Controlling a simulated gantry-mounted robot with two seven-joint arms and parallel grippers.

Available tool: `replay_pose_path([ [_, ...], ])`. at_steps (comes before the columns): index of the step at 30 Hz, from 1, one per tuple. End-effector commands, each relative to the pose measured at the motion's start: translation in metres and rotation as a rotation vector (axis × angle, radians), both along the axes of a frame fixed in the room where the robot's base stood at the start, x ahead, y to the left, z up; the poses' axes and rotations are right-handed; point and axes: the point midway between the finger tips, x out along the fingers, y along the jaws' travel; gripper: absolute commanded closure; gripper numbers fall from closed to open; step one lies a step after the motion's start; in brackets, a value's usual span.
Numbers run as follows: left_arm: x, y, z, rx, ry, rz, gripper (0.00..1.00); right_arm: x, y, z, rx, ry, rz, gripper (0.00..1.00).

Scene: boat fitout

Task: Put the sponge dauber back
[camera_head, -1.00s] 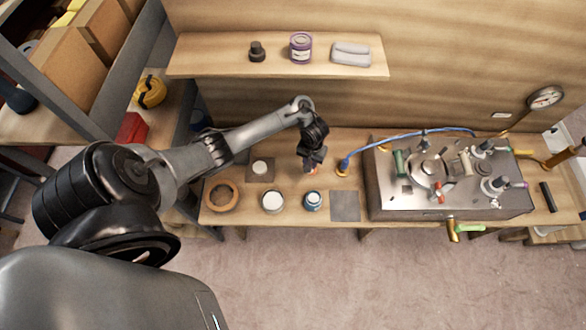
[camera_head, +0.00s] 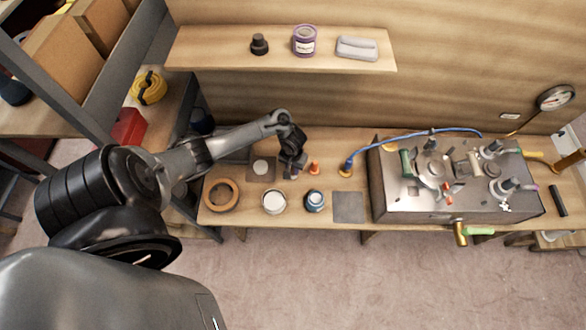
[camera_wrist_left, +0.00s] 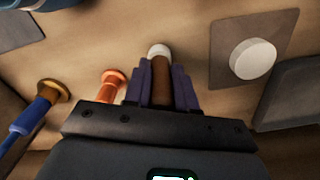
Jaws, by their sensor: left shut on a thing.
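My left gripper (camera_head: 293,173) is shut on the sponge dauber, low over the bench. In the left wrist view the gripper (camera_wrist_left: 161,85) has its dark fingers on both sides of the dauber (camera_wrist_left: 161,75), which has a brown handle and a rounded white end pointing away from the wrist. I cannot tell whether the dauber touches the bench. A small orange piece (camera_head: 314,168) stands just right of the gripper; it also shows in the wrist view (camera_wrist_left: 110,86). A dark square pad (camera_head: 252,177) with a white round piece (camera_head: 261,167) lies to the left. My right gripper is not in view.
A blue-rimmed jar (camera_head: 315,200), a white-topped tin (camera_head: 273,202), a wooden ring (camera_head: 221,194) and a grey square (camera_head: 348,207) line the bench front. A blue hose end (camera_head: 346,168) and a metal unit (camera_head: 455,185) stand right. A shelf (camera_head: 215,47) hangs behind.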

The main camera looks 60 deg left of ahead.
Motion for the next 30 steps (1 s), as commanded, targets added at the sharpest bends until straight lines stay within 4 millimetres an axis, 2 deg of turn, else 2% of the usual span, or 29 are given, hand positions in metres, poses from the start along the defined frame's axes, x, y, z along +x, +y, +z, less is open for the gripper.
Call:
replay_pose_path([
  [11, 0.0, -0.0001, -0.0029, -0.001, 0.001, 0.001, 1.0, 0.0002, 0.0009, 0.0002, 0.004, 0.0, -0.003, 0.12],
  [12, 0.0, -0.0001, -0.003, -0.001, 0.001, 0.0, 0.72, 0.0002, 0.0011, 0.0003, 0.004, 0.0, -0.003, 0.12],
  [17, 0.0, -0.0001, -0.0028, -0.001, 0.001, 0.0, 0.49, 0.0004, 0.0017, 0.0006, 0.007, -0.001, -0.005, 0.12],
  [26, 0.0001, 0.0, -0.0018, 0.0, 0.0, 0.0, 0.49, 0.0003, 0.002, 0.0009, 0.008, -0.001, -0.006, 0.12],
  [30, 0.0002, 0.0, 0.0054, 0.0, 0.0, 0.0, 0.49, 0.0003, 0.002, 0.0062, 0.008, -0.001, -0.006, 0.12],
])
